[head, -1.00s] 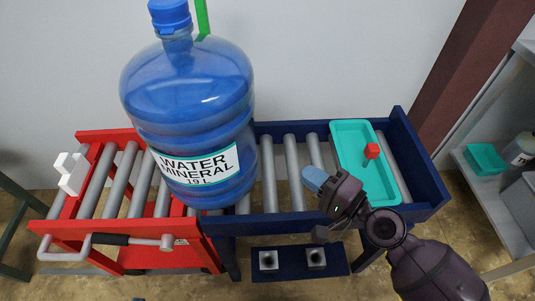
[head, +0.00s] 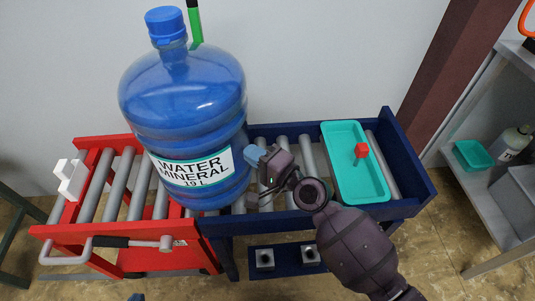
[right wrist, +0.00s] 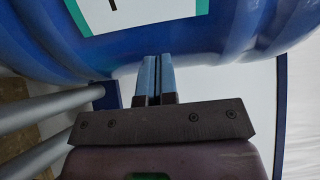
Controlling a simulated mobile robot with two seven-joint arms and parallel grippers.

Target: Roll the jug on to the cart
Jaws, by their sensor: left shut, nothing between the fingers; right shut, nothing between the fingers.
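The big blue water jug (head: 185,100) stands upright across the joint between the red roller cart (head: 62,232) and the dark blue roller conveyor (head: 290,219). Its label faces me. My right gripper (head: 253,154) is shut and empty at the jug's right side. In the right wrist view its closed fingertips (right wrist: 157,62) point at the lower jug wall (right wrist: 200,38) and are touching it or very close. Of my left gripper only a blue tip (head: 137,297) shows at the bottom edge of the head view, below the cart and apart from the jug; it is shut.
A teal tray (head: 373,185) with a red-topped item (head: 361,150) lies on the conveyor's right end. The cart's left rollers (head: 97,186) are bare beside a white block (head: 71,179). A hammer-like tool (head: 140,243) lies along the cart's front. A grey shelf (head: 483,190) stands at right.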

